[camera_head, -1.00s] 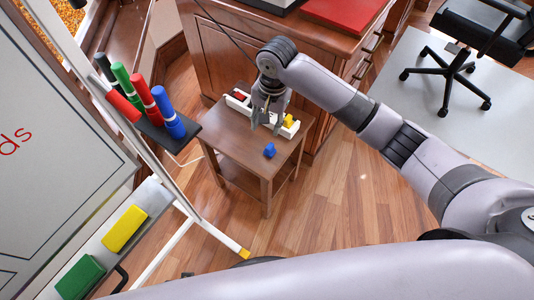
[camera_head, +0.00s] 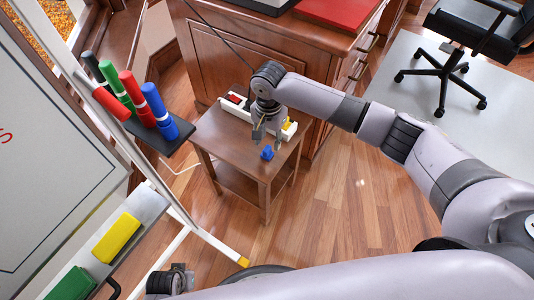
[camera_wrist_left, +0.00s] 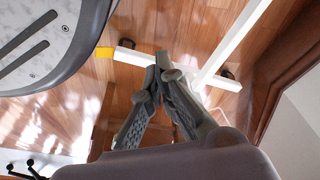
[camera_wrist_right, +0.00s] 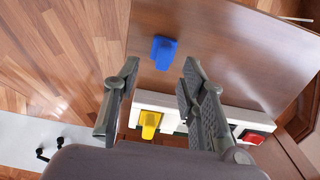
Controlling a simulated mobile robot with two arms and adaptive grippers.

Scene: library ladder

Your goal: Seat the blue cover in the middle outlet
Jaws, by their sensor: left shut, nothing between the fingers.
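The blue cover (camera_head: 267,153) lies on the small brown table (camera_head: 214,139), apart from the white outlet strip (camera_head: 231,106). The strip has a yellow cover (camera_wrist_right: 149,121) at one end and a red switch (camera_wrist_right: 253,137) toward the other. The middle outlet is mostly hidden by a finger in the right wrist view. My right gripper (camera_head: 268,142) is open above the table. In the right wrist view, the blue cover (camera_wrist_right: 163,52) shows between its fingertips (camera_wrist_right: 160,68), not gripped. My left gripper (camera_wrist_left: 163,62) is shut and empty, away from the table.
A whiteboard (camera_head: 60,150) with a tray of coloured markers (camera_head: 150,110) stands at the left. A wooden desk (camera_head: 235,55) is behind the table. An office chair (camera_head: 470,45) is at the upper right. Open wooden floor (camera_head: 340,205) lies right of the table.

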